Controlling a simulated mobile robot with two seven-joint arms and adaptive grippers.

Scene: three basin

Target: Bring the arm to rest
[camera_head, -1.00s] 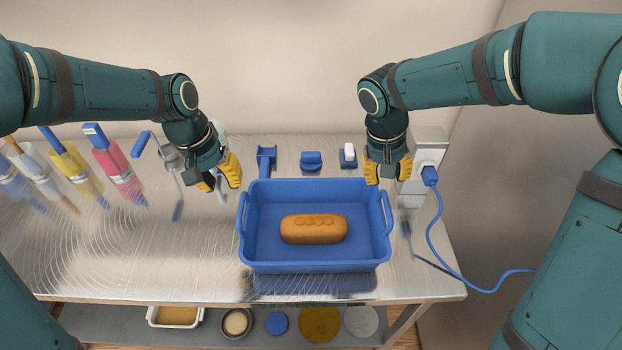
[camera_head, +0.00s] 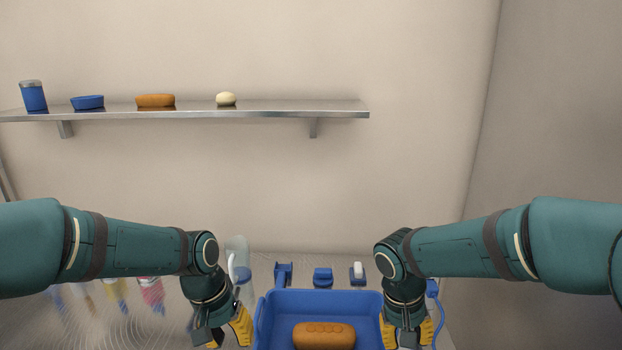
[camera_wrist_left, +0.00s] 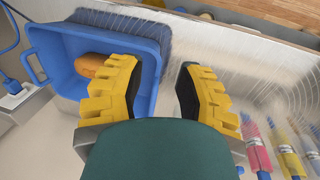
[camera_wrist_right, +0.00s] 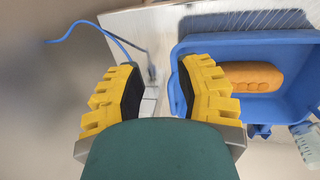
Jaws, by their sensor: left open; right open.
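My left gripper (camera_head: 228,333) is open and empty, just left of the blue basin in the head view. Its yellow-padded fingers are spread apart in the left wrist view (camera_wrist_left: 155,90). My right gripper (camera_head: 406,335) is open and empty near the basin's right side. Its spread fingers also show in the right wrist view (camera_wrist_right: 160,90). The blue basin (camera_head: 275,298) stands on the metal table, its near part cut off by the head view's lower edge. A brown loaf-like object (camera_head: 324,336) lies in the basin and also shows in the right wrist view (camera_wrist_right: 252,75).
A wall shelf (camera_head: 200,113) holds a blue jar (camera_head: 33,96), a blue bowl (camera_head: 88,102), a brown loaf (camera_head: 156,100) and a pale round item (camera_head: 226,99). Small blue holders (camera_head: 323,277) stand behind the basin. Several coloured bottles (camera_head: 150,293) are at left.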

